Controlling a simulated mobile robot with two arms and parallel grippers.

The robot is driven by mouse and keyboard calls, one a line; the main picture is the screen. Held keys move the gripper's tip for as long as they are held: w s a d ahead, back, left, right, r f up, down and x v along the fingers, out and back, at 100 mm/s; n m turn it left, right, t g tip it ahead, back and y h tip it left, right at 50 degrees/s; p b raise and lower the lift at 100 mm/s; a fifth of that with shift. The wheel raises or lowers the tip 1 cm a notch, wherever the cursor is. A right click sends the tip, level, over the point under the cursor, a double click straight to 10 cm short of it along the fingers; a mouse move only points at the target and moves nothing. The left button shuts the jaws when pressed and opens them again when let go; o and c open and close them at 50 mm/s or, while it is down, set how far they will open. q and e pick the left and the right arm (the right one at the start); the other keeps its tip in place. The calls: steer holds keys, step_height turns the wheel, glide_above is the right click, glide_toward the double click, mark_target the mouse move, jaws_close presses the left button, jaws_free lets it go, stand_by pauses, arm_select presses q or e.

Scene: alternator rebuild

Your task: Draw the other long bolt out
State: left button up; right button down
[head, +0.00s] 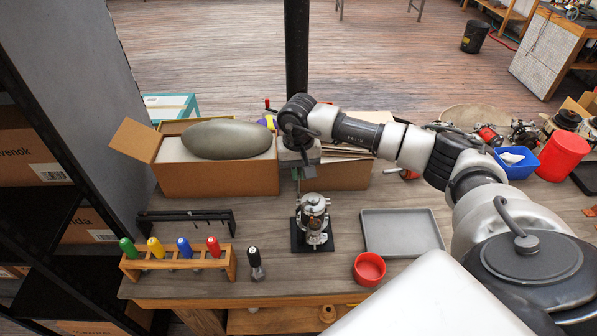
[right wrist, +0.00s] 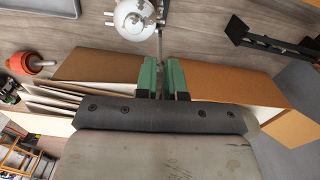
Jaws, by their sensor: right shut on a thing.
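The alternator (head: 314,222) stands upright on a black square base in the middle of the bench. Its round top (right wrist: 134,18) shows at the top of the right wrist view. My right gripper (head: 303,172) is above and behind the alternator, pointing down. Its green-padded fingers (right wrist: 162,78) are shut on a thin long bolt (right wrist: 160,46). The bolt reaches from the fingers toward the side of the alternator. I cannot tell whether its lower end is still inside the housing. My left gripper is not in view.
A grey tray (head: 402,251) and a red round dish (head: 369,270) lie right of the alternator. Cardboard boxes (head: 218,179) stand behind. A blue bin (head: 517,165) is at right.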

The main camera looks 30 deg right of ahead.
steer(key=shift+r, duration=0.25)
steer(key=shift+r, duration=0.55)
